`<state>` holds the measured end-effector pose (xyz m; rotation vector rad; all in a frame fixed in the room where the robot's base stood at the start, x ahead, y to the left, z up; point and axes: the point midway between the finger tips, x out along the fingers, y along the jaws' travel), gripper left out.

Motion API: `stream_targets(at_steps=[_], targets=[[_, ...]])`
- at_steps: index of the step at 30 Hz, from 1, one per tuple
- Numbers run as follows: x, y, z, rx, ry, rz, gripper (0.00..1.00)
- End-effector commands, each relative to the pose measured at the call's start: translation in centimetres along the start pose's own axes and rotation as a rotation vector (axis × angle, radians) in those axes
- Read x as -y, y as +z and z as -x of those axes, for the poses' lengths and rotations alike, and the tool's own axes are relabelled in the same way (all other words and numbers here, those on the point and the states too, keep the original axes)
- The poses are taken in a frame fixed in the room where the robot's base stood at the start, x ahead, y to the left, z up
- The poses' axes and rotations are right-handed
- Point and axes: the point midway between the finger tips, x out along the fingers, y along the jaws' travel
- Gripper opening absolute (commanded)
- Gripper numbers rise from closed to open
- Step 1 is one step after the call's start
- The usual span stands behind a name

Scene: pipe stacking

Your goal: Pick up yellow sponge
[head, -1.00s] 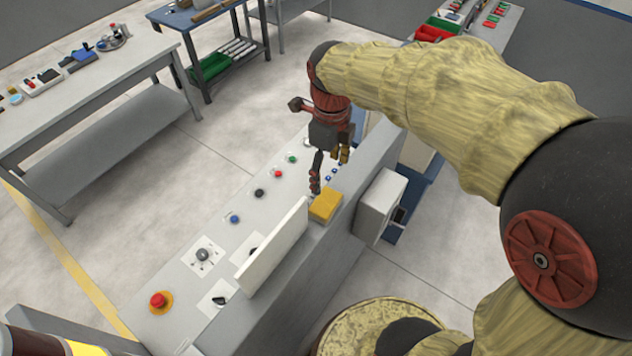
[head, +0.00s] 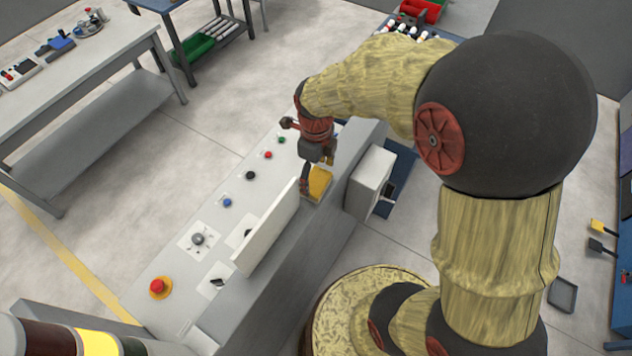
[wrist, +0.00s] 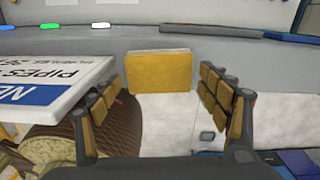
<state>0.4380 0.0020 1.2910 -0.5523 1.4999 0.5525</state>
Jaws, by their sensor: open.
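The yellow sponge (head: 319,184) sits on the edge of the grey control console, just past the end of the upright white sign panel. In the wrist view the sponge (wrist: 160,73) is a yellow block with a pale top, centred ahead between the two fingers. My gripper (head: 307,192) is just above and beside the sponge in the head view, partly covering it. In the wrist view my gripper (wrist: 160,100) is open, with its yellow-padded fingers on either side and nothing held. The fingertips do not clearly touch the sponge.
The white sign panel (head: 266,228) stands close to my gripper; in the wrist view its lettered face (wrist: 50,88) is near the left finger. The console (head: 180,262) carries several buttons and a red emergency button (head: 157,286). A grey box (head: 369,184) is mounted at the console's side.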

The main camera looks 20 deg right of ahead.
Motion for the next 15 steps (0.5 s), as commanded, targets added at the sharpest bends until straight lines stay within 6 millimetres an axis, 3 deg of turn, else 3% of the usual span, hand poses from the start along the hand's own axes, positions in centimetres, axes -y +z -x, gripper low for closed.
stream_targets(at_steps=[7, 15], targets=[[-0.1, -0.1, -3.3, -0.002, 0.002, 0.0, 0.77], [0.0, 0.0, -3.9, 0.0, 0.0, 0.0, 0.77]])
